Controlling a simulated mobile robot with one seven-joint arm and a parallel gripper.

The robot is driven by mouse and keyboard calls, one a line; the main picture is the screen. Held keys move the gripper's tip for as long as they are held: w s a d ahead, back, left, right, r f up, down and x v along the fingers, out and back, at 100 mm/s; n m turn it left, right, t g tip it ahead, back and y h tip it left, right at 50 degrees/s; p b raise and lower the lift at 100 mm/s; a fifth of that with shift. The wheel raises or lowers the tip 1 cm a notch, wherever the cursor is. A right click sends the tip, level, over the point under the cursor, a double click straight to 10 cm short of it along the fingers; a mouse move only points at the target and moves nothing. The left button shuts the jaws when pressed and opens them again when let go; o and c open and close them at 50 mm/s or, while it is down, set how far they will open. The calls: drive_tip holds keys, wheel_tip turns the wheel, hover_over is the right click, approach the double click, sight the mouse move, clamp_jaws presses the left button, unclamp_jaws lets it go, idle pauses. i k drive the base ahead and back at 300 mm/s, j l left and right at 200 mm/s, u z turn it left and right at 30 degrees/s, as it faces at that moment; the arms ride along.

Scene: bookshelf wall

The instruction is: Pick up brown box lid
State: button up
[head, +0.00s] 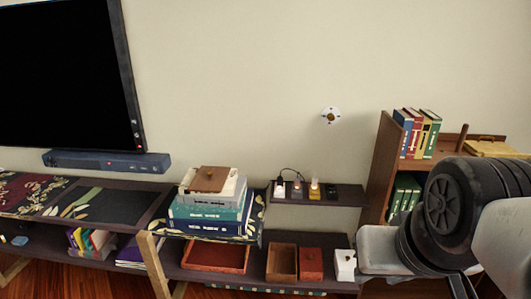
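A flat brown lid (209,179) with a small knob lies on top of a stack of books and a grey-white box-like item at the middle left. It sits slightly tilted in the picture. On the lower shelf stand an open brown box (282,262) and, right beside it, a reddish-brown box (311,263) that looks closed. Part of my arm fills the right side of the view, far right of the lid. My gripper's fingers do not show.
A long low dark shelf runs along the wall, with a wide reddish tray (216,257) and a white box (345,265). A small wall shelf (318,195) holds little lit items and a cable. A bookcase (382,165) stands right; a television (65,75) hangs left.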

sight(208, 178)
drive_tip(key=i+j, duration=1.15)
drive_tip(key=j, duration=0.2)
drive_tip(key=i+j, duration=0.6)
drive_tip(key=j, duration=0.1)
